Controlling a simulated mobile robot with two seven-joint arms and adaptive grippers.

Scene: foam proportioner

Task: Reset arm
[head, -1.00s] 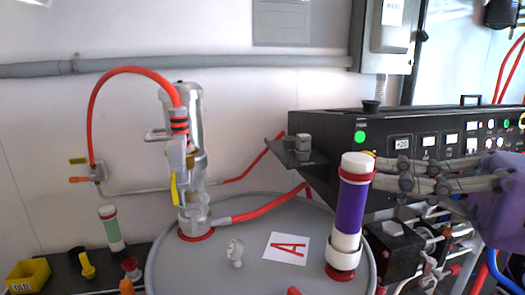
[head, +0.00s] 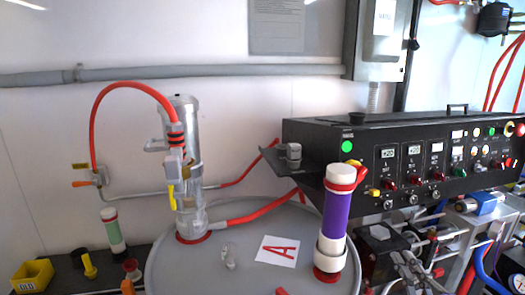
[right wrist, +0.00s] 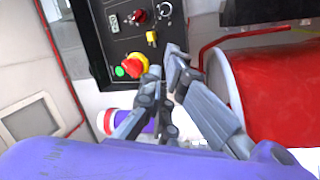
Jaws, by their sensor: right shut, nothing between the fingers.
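My right gripper (right wrist: 165,72) shows in the right wrist view, with its two grey fingers pointing up toward a black control panel. It is shut and holds nothing. The purple sleeve of my own arm fills the bottom of that view. I cannot make out the right gripper clearly in the head view. My left gripper is in neither view. The black control console (head: 325,135) stands at the right in the head view, its displays and knobs uncovered.

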